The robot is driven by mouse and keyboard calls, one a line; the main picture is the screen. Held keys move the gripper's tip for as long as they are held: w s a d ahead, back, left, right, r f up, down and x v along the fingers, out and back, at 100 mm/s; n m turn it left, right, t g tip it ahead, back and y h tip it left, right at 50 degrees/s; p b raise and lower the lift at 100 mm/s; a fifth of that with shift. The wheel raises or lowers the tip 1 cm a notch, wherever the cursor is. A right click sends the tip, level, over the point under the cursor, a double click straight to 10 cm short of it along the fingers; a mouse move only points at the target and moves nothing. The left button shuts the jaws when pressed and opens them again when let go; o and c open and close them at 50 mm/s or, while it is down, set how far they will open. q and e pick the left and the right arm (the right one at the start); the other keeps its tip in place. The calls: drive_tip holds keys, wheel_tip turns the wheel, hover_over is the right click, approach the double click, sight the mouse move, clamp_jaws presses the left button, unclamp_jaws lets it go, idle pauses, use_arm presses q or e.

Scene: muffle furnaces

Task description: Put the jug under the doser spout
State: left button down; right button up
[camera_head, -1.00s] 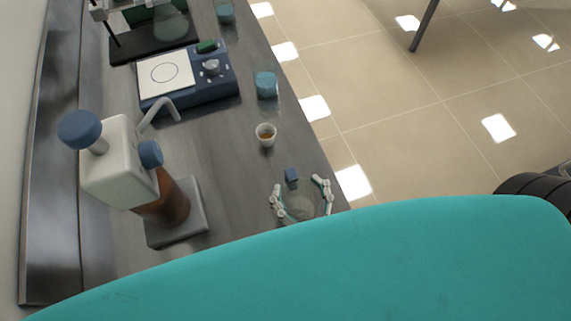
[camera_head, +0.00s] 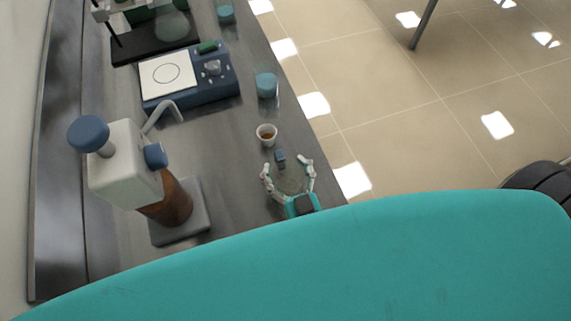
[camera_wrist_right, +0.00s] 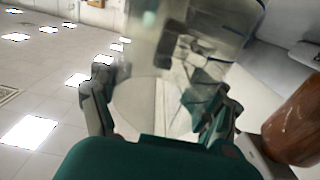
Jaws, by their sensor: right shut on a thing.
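The jug (camera_head: 290,181) is clear glass with a small blue part on its far side. My right gripper (camera_head: 287,167) is shut around it, near the bench's right edge. In the right wrist view the clear jug (camera_wrist_right: 165,95) stands between the two fingers (camera_wrist_right: 162,84). The doser (camera_head: 123,165) has a white head, blue knobs and a brown bottle on a grey base, left of the jug. Its bent grey spout (camera_head: 160,113) points away from me. The jug is to the right of the spout and nearer to me, not under it. My left gripper is out of view.
A small cup (camera_head: 266,134) with amber contents stands just beyond the jug. A blue-lidded jar (camera_head: 266,86) and a blue device with a white plate (camera_head: 190,75) are farther back. Bare bench lies between the doser and the jug. The bench edge drops to the tiled floor.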

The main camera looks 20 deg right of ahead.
sight(294, 190)
drive_tip(key=shift+f, duration=0.15)
drive_tip(key=o, duration=1.3)
drive_tip(key=shift+r, duration=0.25)
drive_tip(key=s+b, duration=0.1)
drive_tip(key=s, duration=0.2)
drive_tip(key=s+b, duration=0.1)
drive_tip(key=s, duration=0.6)
drive_tip(key=shift+s+d+f+b, duration=0.2)
drive_tip(key=shift+s+f+b, duration=0.1)
drive_tip(key=shift+b, duration=0.1)
drive_tip(key=shift+s+r, duration=0.25)
drive_tip(key=shift+s, duration=0.45)
